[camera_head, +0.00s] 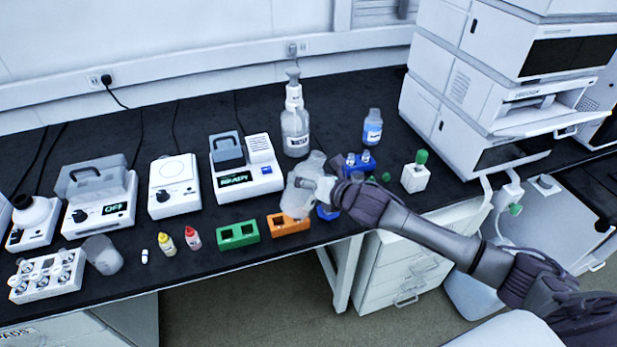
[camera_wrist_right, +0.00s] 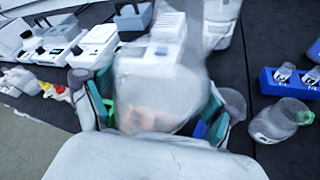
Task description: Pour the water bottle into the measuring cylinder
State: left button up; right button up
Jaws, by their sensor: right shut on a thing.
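My right gripper (camera_head: 308,185) is shut on a clear, bottle-like vessel (camera_head: 299,196), which leans to one side above the bench near its front edge. In the right wrist view, the vessel (camera_wrist_right: 155,85) sits between the two teal-and-dark fingers of the gripper (camera_wrist_right: 150,105). It looks blurred, and I cannot make out its water level or a label. No measuring cylinder can be told for sure. A tall clear bottle with a pump-like top (camera_head: 295,122) and a dark label stands upright behind the held vessel. My left gripper is not in view.
Green (camera_head: 237,235) and orange (camera_head: 288,224) racks lie by the front edge, with blue racks (camera_head: 363,163) to the right. A blue-liquid bottle (camera_head: 372,128) stands farther back. A clear beaker (camera_head: 102,255) and several instruments are left; the chromatography stack (camera_head: 450,110) is right.

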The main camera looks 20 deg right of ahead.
jog(key=shift+r, duration=0.4)
jog(key=shift+f, duration=0.2)
jog(key=shift+a+f+m+y, duration=0.15)
jog(key=shift+f+m+y, duration=0.2)
jog(key=shift+m, duration=0.25)
jog(key=shift+a+f, duration=0.1)
jog(key=shift+f, duration=0.05)
jog(key=shift+f+m+y, duration=0.1)
jog(key=shift+m+y, duration=0.25)
jog(key=shift+m, duration=0.05)
jog(key=shift+a, duration=0.1)
jog(key=shift+a+f+m+b, duration=0.1)
jog(key=shift+f+m+b, duration=0.15)
jog(key=shift+m+b, duration=0.15)
